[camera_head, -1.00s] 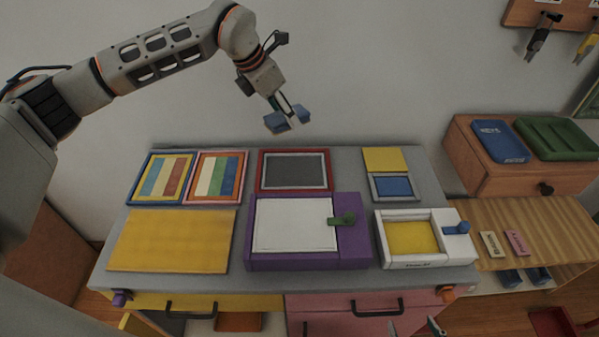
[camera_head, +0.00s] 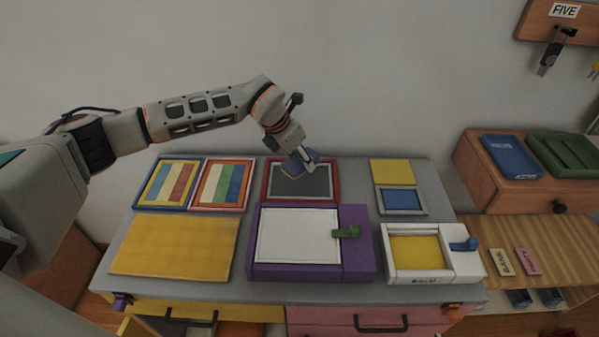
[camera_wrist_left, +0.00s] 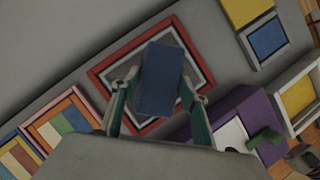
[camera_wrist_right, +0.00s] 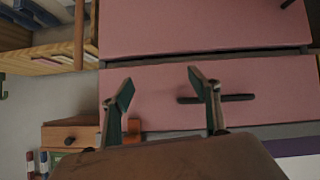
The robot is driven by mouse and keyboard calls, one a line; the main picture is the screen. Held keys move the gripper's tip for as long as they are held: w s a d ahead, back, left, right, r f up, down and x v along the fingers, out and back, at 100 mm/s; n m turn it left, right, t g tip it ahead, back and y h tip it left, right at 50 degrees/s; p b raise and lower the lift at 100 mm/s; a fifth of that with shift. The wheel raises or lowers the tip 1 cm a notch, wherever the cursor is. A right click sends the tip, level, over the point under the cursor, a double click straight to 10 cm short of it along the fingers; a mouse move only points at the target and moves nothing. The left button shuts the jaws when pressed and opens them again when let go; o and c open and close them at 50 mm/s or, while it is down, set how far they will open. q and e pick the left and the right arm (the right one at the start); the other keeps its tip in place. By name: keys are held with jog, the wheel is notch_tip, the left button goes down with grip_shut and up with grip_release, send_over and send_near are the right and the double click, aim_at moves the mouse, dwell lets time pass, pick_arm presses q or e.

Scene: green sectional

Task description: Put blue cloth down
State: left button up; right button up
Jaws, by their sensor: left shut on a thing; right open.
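The blue cloth (camera_wrist_left: 160,80) is a small blue rectangle held between the fingers of my left gripper (camera_wrist_left: 152,100). In the head view my left gripper (camera_head: 300,160) is over the red-framed dark grey panel (camera_head: 318,184), with the blue cloth (camera_head: 296,169) at its fingertips. The left wrist view shows the red frame (camera_wrist_left: 104,80) around and behind the cloth. I cannot tell whether the cloth touches the panel. My right gripper (camera_wrist_right: 166,105) is open and empty in the right wrist view, facing pink drawer fronts (camera_wrist_right: 160,90).
Two striped panels (camera_head: 194,184) stand left of the red frame. A yellow board (camera_head: 175,246), a purple-framed white panel (camera_head: 296,236) and a white-framed yellow box (camera_head: 418,251) lie in front. A yellow square and blue square (camera_head: 402,200) lie right. Grey tabletop shows between them.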

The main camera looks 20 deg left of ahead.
aim_at(300, 181)
pick_arm(q)
notch_tip(300, 181, down, 5)
jog(key=shift+f, duration=0.2)
dwell(0.3)
jog(key=shift+f, duration=0.2)
jog(key=o, duration=1.1)
jog(key=shift+c, duration=0.2)
jog(key=shift+r, duration=0.1)
